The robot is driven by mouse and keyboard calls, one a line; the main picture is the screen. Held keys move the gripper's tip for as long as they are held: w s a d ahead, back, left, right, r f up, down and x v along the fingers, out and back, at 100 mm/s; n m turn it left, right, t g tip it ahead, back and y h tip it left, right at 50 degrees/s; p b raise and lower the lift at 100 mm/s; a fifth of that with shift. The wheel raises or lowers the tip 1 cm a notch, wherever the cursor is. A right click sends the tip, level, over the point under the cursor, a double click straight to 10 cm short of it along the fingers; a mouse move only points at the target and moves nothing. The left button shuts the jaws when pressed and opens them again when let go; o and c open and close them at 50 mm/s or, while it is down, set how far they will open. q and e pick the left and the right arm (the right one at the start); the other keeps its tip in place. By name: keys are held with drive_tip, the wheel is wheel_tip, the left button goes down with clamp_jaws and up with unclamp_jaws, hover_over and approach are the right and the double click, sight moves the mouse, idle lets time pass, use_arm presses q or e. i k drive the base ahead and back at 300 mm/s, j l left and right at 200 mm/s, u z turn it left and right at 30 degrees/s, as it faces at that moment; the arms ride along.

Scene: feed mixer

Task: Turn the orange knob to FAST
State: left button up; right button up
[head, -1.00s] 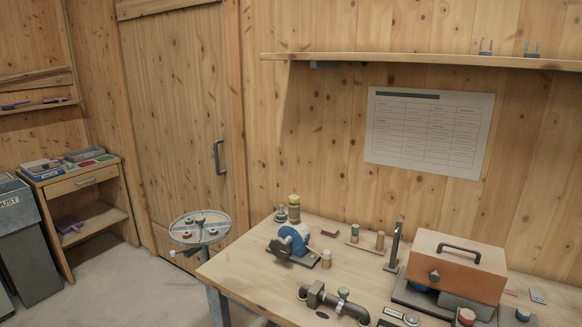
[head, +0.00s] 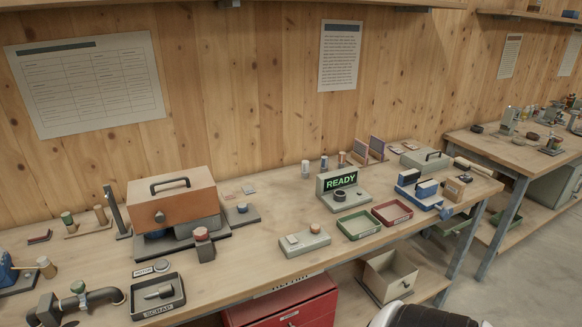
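Two small orange-red knobs show in the head view. One knob (head: 201,233) sits on top of a dark post in front of the orange machine housing (head: 172,196). The other knob (head: 314,228) sits on a low beige box (head: 303,243) near the bench's front edge. Neither gripper is in view.
A box with a green READY display (head: 341,181) stands mid-bench. Green (head: 359,225) and red (head: 392,212) trays sit right of the beige box. A SCRAP tray (head: 158,296) and pipe (head: 96,297) are at front left.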

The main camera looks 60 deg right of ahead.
sight(315, 228)
drive_tip(key=z, duration=1.85)
